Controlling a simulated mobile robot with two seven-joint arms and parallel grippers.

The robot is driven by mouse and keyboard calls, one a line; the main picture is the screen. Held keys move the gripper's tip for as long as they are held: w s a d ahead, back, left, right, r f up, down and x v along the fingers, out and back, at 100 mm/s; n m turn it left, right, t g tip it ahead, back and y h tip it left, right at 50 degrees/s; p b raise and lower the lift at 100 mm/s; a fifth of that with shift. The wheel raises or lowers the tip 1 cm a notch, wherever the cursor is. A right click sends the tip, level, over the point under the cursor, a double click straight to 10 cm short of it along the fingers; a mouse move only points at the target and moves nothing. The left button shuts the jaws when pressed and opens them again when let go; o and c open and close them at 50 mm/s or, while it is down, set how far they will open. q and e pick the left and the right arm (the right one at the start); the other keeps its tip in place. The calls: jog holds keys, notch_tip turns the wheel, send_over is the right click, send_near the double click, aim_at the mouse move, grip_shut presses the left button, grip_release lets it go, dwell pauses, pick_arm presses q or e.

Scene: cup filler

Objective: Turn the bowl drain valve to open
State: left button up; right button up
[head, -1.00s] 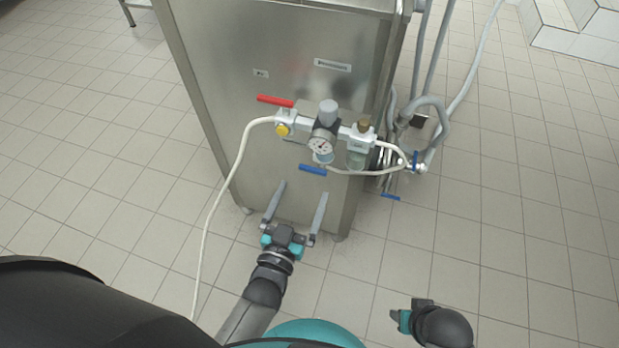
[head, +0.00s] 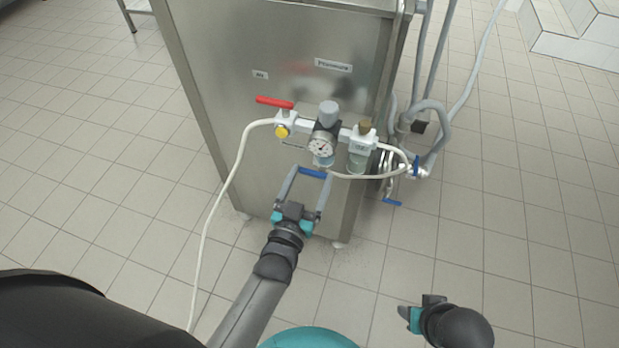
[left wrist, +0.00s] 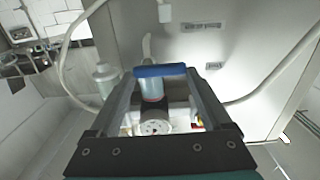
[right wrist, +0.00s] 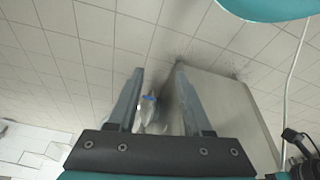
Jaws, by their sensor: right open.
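A blue bar-shaped valve handle (head: 313,173) sits low on the front of the steel cabinet, below the pressure gauge (head: 322,146). My left gripper (head: 310,172) reaches up to it, one finger at each end of the bar. In the left wrist view the blue handle (left wrist: 160,71) spans the gap between the fingertips, and both fingers appear to touch its ends. The valve body behind the handle is mostly hidden.
A red lever (head: 274,102), a yellow knob (head: 282,131) and a filter bowl (head: 358,160) line the cabinet front. Other blue handles (head: 391,202) and grey hoses (head: 440,120) are at the right side. A white hose (head: 207,225) hangs left. The tiled floor at right is clear.

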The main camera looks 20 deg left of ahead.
pick_arm(q)
jog(key=c, duration=0.8)
jog(key=shift+n, duration=0.4)
pick_arm(e)
jog(key=shift+f, duration=0.1)
pick_arm(q)
jog(key=shift+f+n+p, duration=0.1)
jog(key=shift+n+p, duration=0.25)
jog(key=shift+n, duration=0.25)
jog(key=n, duration=0.3)
jog(key=shift+f, duration=0.3)
jog(key=shift+d+f+n+b, duration=0.2)
jog(key=shift+f+n, duration=0.1)
jog(key=shift+n, duration=1.9)
jog(key=shift+d+f+n+b, duration=0.15)
jog(key=shift+f+n+b, duration=0.1)
jog(key=shift+n, duration=1.95)
jog(key=shift+d+f+n+b, duration=0.2)
jog(key=shift+f+n, duration=0.1)
jog(key=shift+n, duration=1.9)
pick_arm(e)
jog(key=shift+w+r, duration=0.15)
jog(key=shift+r, duration=0.55)
